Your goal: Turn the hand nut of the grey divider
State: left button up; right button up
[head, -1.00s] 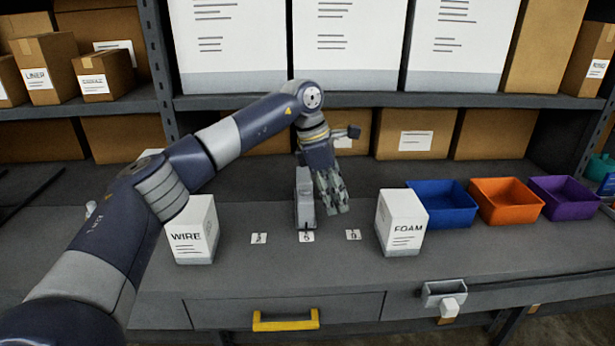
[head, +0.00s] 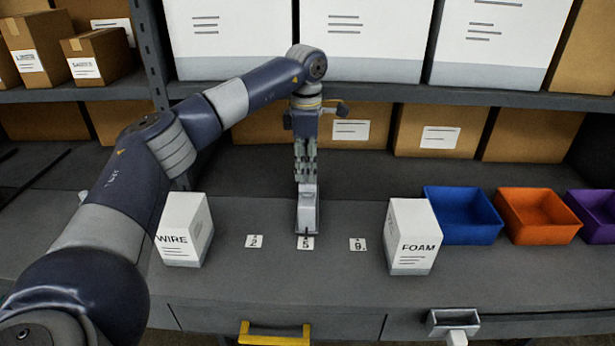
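The grey divider (head: 308,212) stands upright on the bench, right behind the small card marked 5 (head: 305,243). My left gripper (head: 306,178) points straight down over the top of the divider, its fingers close together at the divider's upper end. I cannot tell whether the fingers touch it or hold anything. The hand nut cannot be made out; the fingers may hide it. My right gripper is not in view.
A WIRE box (head: 184,230) and a FOAM box (head: 412,236) stand left and right of the divider. Cards 2 (head: 254,241) and 9 (head: 357,244) lie between them. Blue (head: 463,224), orange (head: 540,226) and purple (head: 598,221) bins sit at the right. A shelf (head: 390,95) with boxes is behind.

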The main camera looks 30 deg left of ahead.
aim_at(307, 183)
pick_arm(q)
jog(key=f, duration=0.3)
jog(key=shift+w+p, duration=0.25)
jog(key=shift+p, duration=0.05)
jog(key=shift+f, duration=0.9)
jog(key=shift+c, duration=0.2)
jog(key=c, duration=0.5)
grip_shut()
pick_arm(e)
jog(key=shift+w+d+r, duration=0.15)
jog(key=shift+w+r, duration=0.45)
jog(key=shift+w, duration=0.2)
